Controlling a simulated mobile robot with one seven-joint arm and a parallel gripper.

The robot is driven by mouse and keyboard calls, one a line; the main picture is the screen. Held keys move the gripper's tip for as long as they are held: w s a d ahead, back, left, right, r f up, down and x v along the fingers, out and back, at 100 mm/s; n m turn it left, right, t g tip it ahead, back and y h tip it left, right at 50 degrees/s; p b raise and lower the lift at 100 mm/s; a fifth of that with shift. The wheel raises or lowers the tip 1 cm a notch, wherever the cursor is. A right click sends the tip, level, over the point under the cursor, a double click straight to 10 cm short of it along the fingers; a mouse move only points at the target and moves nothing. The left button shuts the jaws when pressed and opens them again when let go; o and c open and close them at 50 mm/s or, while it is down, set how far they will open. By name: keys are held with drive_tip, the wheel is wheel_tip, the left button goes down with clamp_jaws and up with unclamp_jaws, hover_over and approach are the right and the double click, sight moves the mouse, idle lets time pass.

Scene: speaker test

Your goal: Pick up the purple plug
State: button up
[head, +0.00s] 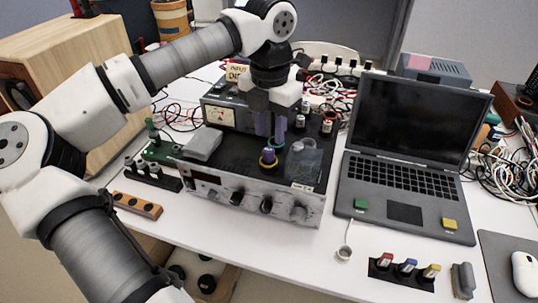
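The purple plug (268,157) stands upright on the front part of a black-topped instrument (235,172), with a yellow ring around its base. My gripper (271,135) points down over the same instrument. Its two purplish fingers are apart with a gap between them, and I see nothing held. In the picture the fingertips are just above the plug; whether they are behind it or directly over it I cannot tell. A green ring (276,143) shows close to the right fingertip and is partly hidden.
A grey box (203,144) and a clear container (304,163) sit on the instrument, left and right of the plug. A laptop (408,140) stands open at right. Several coloured plugs stand in a black holder (401,272) at the front. Cables crowd the back; white table is bare at front centre.

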sight(269, 149)
drive_tip(key=shift+w+f+p, duration=0.1)
drive_tip(key=shift+f+p, duration=0.5)
drive_tip(key=shift+f, duration=2.4)
drive_tip(key=c, duration=0.7)
drive_tip(key=shift+r, duration=0.1)
drive_tip(key=shift+r+p, duration=1.3)
drive_tip(key=shift+r, duration=12.65)
